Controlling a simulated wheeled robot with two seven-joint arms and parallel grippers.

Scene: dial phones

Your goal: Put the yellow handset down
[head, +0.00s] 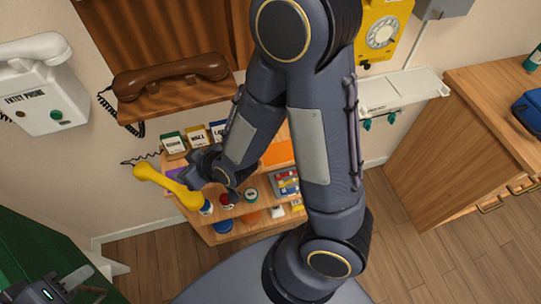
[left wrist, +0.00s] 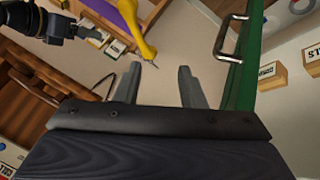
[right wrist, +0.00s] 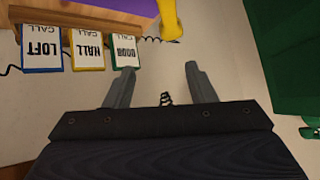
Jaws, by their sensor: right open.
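The yellow handset (head: 168,184) is at the left end of the low wooden shelf, by a purple patch. It also shows at the top of the left wrist view (left wrist: 133,30) and, partly cut off, in the right wrist view (right wrist: 170,20). I cannot tell what it rests on. My right gripper (right wrist: 157,72) is open and empty, with the handset's end beyond its fingertips. In the head view its wrist is beside the handset and its fingers are mostly hidden. My left gripper (head: 80,284) is open and empty at the lower left, apart from the handset.
The yellow phone (head: 382,32) hangs on the wall without a handset, above a white ledge (head: 405,92). A brown handset (head: 170,75) lies on an upper shelf. Call boxes (right wrist: 88,50) stand near my right gripper. A green panel (head: 35,255) borders the left.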

